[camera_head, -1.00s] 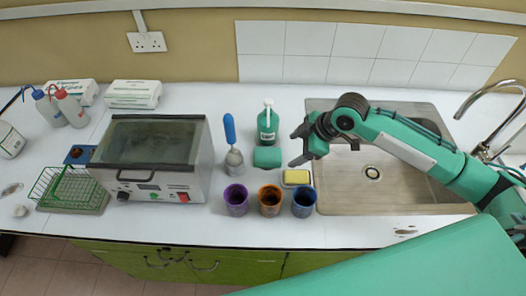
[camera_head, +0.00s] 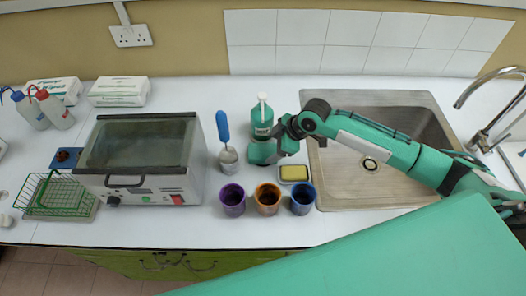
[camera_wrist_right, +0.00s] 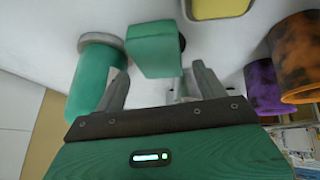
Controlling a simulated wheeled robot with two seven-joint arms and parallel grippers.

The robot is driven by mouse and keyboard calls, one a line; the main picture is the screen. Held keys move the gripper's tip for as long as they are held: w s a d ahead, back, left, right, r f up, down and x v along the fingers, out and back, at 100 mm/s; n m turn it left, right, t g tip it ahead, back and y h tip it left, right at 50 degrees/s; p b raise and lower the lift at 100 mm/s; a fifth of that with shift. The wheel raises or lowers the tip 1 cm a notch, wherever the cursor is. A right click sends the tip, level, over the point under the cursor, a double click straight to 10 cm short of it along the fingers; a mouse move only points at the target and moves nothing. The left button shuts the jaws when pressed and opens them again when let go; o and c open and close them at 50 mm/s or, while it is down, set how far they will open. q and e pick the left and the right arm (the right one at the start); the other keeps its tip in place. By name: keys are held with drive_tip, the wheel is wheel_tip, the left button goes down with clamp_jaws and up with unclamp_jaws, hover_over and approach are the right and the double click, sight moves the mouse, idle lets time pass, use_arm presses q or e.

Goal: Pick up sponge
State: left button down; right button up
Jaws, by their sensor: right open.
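In the right wrist view the green block (camera_wrist_right: 155,50) shows between and beyond the fingertips of the open right gripper (camera_wrist_right: 160,80). The fingers have not closed on it; whether one touches it I cannot tell. A yellow block (camera_head: 294,173) sits in a small dish, and its kind is unclear. My left gripper is not in view.
Purple (camera_head: 232,200), orange (camera_head: 267,198) and blue (camera_head: 302,198) cups stand in front. A blue-handled brush (camera_head: 226,145) stands left, beside a metal bath (camera_head: 145,165). The sink (camera_head: 350,190) is on the right. In the wrist view, the bottle (camera_wrist_right: 88,85) is close to the left finger.

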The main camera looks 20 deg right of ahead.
sight(264, 151)
drive_tip(key=p+x, duration=0.1)
drive_tip(key=x, duration=0.2)
drive_tip(key=shift+w+a+f, duration=0.15)
drive_tip(key=shift+w+f, duration=0.05)
drive_tip(key=shift+w, duration=0.05)
drive_tip(key=shift+w+a+f+p, duration=0.1)
drive_tip(key=shift+a+f+p, duration=0.15)
drive_tip(key=shift+f, duration=0.25)
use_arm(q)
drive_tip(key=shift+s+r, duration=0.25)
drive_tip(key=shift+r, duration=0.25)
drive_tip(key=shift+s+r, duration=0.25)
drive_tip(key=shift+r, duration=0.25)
use_arm(e)
drive_tip(key=c, duration=0.7)
